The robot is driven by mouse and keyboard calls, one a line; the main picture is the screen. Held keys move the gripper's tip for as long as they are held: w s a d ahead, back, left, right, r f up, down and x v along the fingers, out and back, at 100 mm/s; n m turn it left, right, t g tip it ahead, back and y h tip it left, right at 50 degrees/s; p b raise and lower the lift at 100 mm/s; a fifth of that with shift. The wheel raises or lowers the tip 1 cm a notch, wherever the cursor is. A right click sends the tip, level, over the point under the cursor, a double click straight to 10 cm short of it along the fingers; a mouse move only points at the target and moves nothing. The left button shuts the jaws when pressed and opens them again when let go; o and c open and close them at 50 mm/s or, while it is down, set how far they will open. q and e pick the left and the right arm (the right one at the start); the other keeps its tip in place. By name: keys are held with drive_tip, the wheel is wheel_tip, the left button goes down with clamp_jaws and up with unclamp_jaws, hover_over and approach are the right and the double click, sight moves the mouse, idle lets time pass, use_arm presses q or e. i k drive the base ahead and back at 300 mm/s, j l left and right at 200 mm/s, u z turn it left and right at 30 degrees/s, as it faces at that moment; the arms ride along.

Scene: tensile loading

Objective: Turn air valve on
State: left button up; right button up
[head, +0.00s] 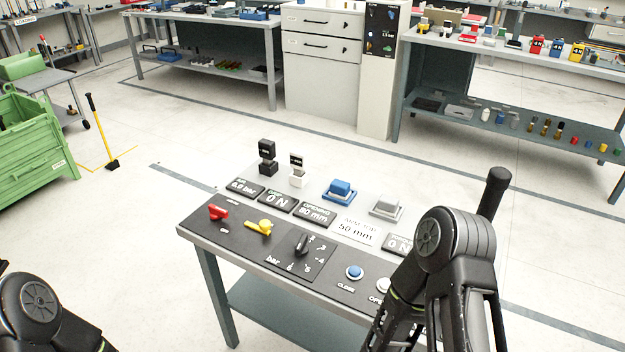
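A red valve handle (218,212) sits on the dark panel at the left end of the control table (186,233). A yellow valve handle (258,227) sits to its right. I cannot tell from the small labels which of them is the air valve; the red one is below a tile reading about 0.0 bar (245,188). A black rotary knob (302,243) with a bar scale is farther right. My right arm covers the table's right end, and my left arm shows at the lower left. Neither gripper's fingers can be seen.
A blue CLOSE button (354,272) and a white button (383,285) are near my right arm. Small black (267,158), white (298,170), blue (340,192) and grey (386,208) items stand along the back edge. A green crate (45,150) is at far left. The space above the valve handles is clear.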

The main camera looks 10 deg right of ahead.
sight(216, 212)
drive_tip(key=i+j+z, duration=0.2)
drive_tip(key=j+z, duration=0.15)
drive_tip(key=i+j+z, duration=0.15)
drive_tip(key=j+z, duration=0.6)
drive_tip(key=i+j+z, duration=0.1)
drive_tip(key=j+z, duration=0.25)
